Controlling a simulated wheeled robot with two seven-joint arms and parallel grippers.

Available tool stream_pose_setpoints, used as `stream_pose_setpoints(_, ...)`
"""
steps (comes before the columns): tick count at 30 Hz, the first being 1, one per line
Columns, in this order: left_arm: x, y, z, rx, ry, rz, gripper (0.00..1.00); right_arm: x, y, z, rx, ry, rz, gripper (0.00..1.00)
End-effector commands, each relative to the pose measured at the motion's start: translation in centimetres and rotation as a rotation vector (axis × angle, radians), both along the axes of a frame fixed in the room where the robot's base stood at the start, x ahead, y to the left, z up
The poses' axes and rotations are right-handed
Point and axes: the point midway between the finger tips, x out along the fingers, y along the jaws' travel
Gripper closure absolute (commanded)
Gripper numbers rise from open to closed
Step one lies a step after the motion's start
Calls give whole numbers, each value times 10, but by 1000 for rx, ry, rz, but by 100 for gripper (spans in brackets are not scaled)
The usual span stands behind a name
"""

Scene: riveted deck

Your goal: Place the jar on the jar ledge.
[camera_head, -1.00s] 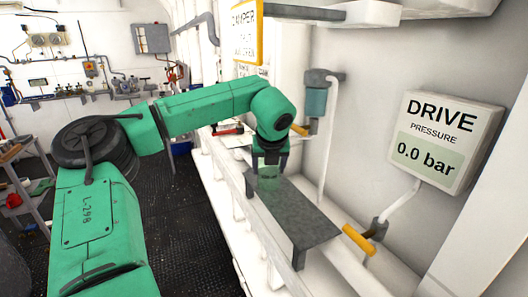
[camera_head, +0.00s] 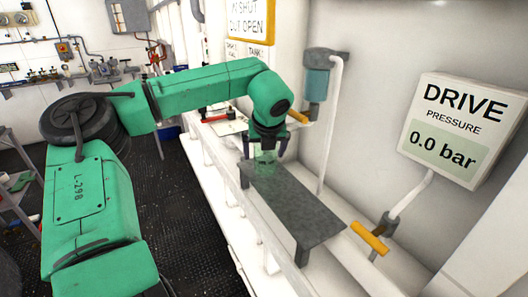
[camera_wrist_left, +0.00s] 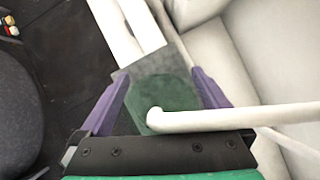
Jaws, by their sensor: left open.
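The jar (camera_head: 265,164) is a small, see-through green vessel. It appears to stand upright on the far end of the jar ledge (camera_head: 300,208), a grey, bench-like metal plate with short legs. My left gripper (camera_head: 265,153) points down over the jar, its jaws open with one finger on each side. In the left wrist view the jar (camera_wrist_left: 165,92) shows as a dark green round shape between the two purple fingers, over the grey ledge (camera_wrist_left: 172,60). A gap shows beside the fingers there. My right gripper is not in view.
A white pipe (camera_head: 327,140) runs down from a teal canister (camera_head: 316,84) close behind the ledge. A yellow-handled valve (camera_head: 369,237) is at the near right, below the DRIVE PRESSURE gauge (camera_head: 464,128). The near part of the ledge is bare.

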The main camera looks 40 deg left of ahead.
Motion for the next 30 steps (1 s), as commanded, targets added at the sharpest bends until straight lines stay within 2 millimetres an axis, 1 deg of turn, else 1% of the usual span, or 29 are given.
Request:
stream_pose_setpoints(4,0,0,3,0,0,1,0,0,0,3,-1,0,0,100)
stream_pose_setpoints(6,0,0,10,-2,0,0,0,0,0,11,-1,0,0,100)
stream_pose_setpoints(7,-1,-2,10,1,-4,0,0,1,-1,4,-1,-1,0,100)
stream_pose_setpoints(8,-2,-4,14,1,-7,0,0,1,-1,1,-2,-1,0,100)
stream_pose_setpoints(11,-10,-14,35,4,-8,-1,0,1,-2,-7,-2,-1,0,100)
stream_pose_setpoints(15,-23,-30,70,5,-7,1,0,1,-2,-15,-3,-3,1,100)
stream_pose_setpoints(18,-31,-39,91,3,-4,0,0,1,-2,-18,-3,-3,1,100)
stream_pose_setpoints(21,-35,-45,104,2,-4,0,0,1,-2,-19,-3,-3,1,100)
stream_pose_setpoints(24,-37,-47,109,-1,-1,0,0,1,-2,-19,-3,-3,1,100)
stream_pose_setpoints(30,-37,-47,109,-1,-1,0,0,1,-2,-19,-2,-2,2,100)
